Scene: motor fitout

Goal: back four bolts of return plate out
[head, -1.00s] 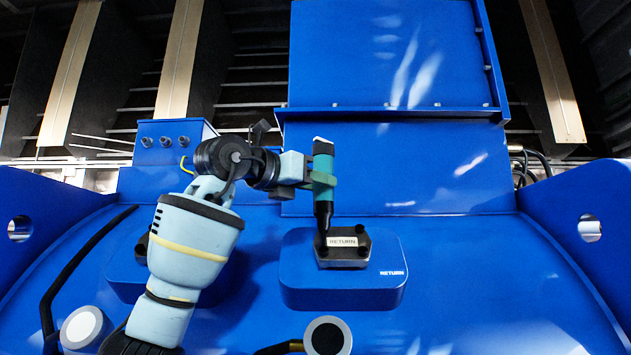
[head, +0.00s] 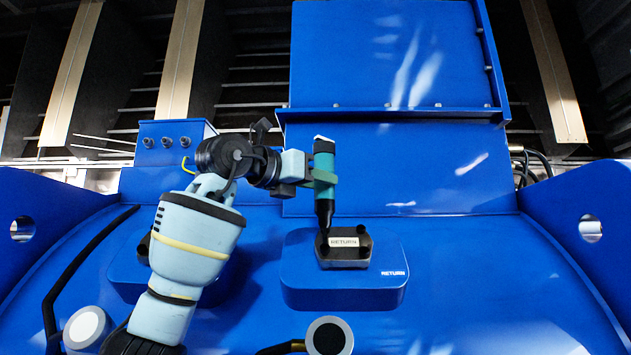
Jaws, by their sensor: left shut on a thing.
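The return plate (head: 345,257) is a dark plate with a white RETURN label, lying on a raised blue pad (head: 345,293) in the middle of the head view. Dark bolt heads (head: 364,253) show at its corners on the right. My left gripper (head: 322,177) is shut on a teal and black driver tool (head: 324,163), held upright. The tool's black tip points down at the plate's far left corner and hides the bolt there. I cannot tell whether the tip touches the bolt. My right gripper does not show.
A second blue pad (head: 124,283) lies to the left, mostly behind my left arm. A tall blue housing (head: 398,160) rises behind the plate. Blue side walls with holes stand left and right (head: 590,225). The blue surface right of the pad is clear.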

